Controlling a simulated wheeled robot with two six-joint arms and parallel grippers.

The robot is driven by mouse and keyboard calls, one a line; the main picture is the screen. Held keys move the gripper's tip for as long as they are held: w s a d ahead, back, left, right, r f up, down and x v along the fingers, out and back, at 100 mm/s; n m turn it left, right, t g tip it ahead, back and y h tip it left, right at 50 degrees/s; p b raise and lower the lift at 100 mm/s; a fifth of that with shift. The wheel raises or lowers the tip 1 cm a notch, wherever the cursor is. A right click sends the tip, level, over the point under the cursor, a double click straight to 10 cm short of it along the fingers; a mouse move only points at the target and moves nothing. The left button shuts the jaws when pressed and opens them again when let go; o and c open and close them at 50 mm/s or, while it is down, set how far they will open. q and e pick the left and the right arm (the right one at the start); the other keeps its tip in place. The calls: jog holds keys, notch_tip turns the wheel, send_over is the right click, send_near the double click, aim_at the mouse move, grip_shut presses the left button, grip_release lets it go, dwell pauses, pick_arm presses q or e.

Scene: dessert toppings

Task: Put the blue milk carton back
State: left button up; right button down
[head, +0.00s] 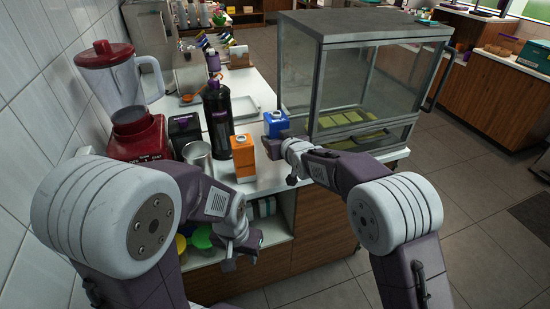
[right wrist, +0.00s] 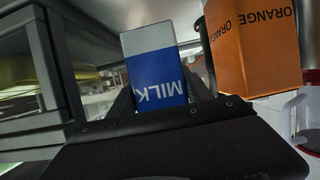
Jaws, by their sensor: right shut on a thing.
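The blue milk carton (head: 276,124) is at the counter in front of the glass display case in the head view. In the right wrist view the carton (right wrist: 157,75) shows its white top band and the word MILK, upside down. My right gripper (head: 288,143) is shut on the carton, with its fingers on both sides of it. I cannot tell whether the carton touches the counter. My left gripper (head: 244,247) hangs low in front of the counter's front edge, apart from the carton; its fingers are too unclear to tell open from shut.
An orange carton (head: 243,158) stands close to the left of the milk carton. A dark bottle (head: 217,118), a metal cup (head: 198,160) and a red blender (head: 138,135) stand further left. The glass display case (head: 365,70) is close behind and right. A tray (head: 243,107) lies behind.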

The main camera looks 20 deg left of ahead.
jog(key=shift+w+f, duration=0.15)
jog(key=shift+f, duration=0.4)
notch_tip(320, 180, down, 3)
jog(key=shift+f, duration=0.35)
jog(key=shift+f+b, duration=0.25)
jog(key=shift+b, duration=0.25)
jog(key=shift+c, duration=2.2)
grip_release()
